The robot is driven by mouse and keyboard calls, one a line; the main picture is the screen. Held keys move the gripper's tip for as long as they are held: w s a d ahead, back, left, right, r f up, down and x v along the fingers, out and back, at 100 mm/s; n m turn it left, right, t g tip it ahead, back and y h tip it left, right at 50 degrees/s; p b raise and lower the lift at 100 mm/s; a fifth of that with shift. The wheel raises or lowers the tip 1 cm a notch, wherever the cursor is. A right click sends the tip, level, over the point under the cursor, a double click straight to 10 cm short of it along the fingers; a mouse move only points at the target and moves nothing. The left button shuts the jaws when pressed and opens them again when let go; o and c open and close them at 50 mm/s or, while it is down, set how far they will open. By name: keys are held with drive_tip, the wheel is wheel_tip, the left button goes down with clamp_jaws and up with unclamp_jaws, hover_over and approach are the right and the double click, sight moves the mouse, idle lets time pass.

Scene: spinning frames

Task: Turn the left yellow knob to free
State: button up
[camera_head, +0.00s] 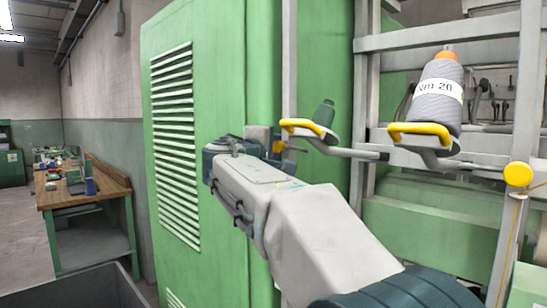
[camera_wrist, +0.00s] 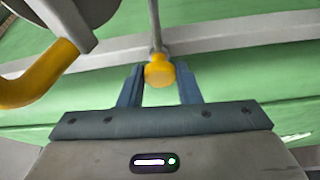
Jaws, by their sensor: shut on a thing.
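The left yellow knob (camera_wrist: 159,74) is round and sits on a thin metal rod. In the wrist view it lies between the two dark fingers of my gripper (camera_wrist: 159,84), which is shut on it. In the head view my gripper (camera_head: 275,150) reaches to the green cabinet's right edge, and only a small yellow patch of the knob (camera_head: 277,146) shows there. My wrist hides most of it. A second yellow knob (camera_head: 518,174) stands apart on the frame post at the right.
Yellow-handled holders (camera_head: 308,126) are close right of my gripper; one carries a grey yarn bobbin (camera_head: 437,92). A tall green cabinet (camera_head: 215,60) stands on the left. Grey rails cross the spinning frame. A workbench (camera_head: 85,190) is at the far left.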

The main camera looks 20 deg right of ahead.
drive_tip(key=shift+w+a+f+m+g+h+b, duration=0.1)
drive_tip(key=shift+m+g+h+b, duration=0.9)
drive_tip(key=shift+m+b, duration=2.35)
drive_tip(key=shift+w+f+m+g+h+b, duration=0.15)
drive_tip(key=shift+m+g+h+b, duration=0.25)
drive_tip(key=shift+m+h+b, duration=2.05)
drive_tip(key=shift+w+a+f+m+g+h+b, duration=0.1)
drive_tip(key=shift+m+g+h+b, duration=0.45)
drive_tip(key=shift+m+b, duration=3.7)
drive_tip(key=shift+m+g+p, duration=0.35)
drive_tip(key=shift+m+p, duration=0.3)
drive_tip(key=shift+m, duration=0.2)
drive_tip(key=o, duration=1)
drive_tip(key=shift+s, duration=0.1)
drive_tip(key=shift+c, duration=0.2)
drive_tip(key=shift+r, duration=0.1)
